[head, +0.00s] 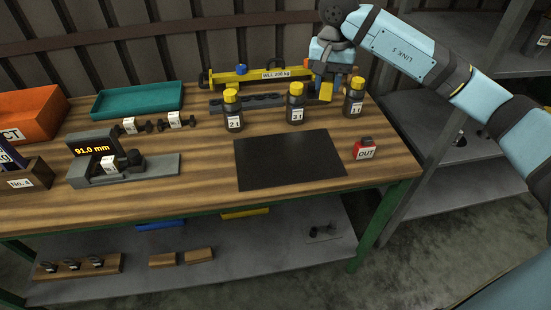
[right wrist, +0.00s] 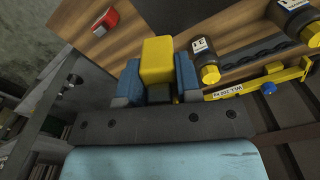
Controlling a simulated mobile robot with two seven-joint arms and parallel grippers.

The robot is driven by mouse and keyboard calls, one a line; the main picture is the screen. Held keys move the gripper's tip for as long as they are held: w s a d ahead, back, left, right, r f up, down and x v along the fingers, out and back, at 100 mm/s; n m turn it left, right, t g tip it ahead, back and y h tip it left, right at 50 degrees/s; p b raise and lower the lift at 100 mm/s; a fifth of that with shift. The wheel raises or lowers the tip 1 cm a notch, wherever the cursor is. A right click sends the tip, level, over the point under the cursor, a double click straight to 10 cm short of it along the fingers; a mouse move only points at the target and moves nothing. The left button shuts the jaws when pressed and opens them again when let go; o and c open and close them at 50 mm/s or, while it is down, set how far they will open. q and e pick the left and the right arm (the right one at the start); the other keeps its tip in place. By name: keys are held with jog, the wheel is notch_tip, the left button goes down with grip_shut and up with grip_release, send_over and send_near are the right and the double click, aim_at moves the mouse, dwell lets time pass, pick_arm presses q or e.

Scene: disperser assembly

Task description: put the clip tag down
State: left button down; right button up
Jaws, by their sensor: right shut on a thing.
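A yellow block-like piece, which I take to be the clip tag (head: 326,91), is held in my right gripper (head: 328,82) above the back right of the workbench. In the right wrist view the yellow piece (right wrist: 157,60) sits between the blue fingers of the right gripper (right wrist: 158,78), which are shut on it. Any lettering on it does not show. In the head view it hangs between two yellow-capped bottles; I cannot tell how high it is above the wood. My left gripper is not in view.
A yellow beam marked WLL 200 kg (head: 262,75) lies behind the bottles (head: 233,112), (head: 295,105), (head: 354,100). A bare black mat (head: 290,162) lies in front, with a red OUT block (head: 365,149) to its right. A teal tray (head: 137,100) and a gauge (head: 125,172) stand left.

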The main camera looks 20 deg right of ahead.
notch_tip(320, 180, down, 15)
notch_tip(320, 180, down, 4)
jog(key=shift+f, duration=0.5)
jog(key=shift+f, duration=0.2)
jog(key=o, duration=0.9)
jog(key=shift+r, duration=0.1)
jog(key=shift+o, duration=0.2)
jog(key=shift+r, duration=0.1)
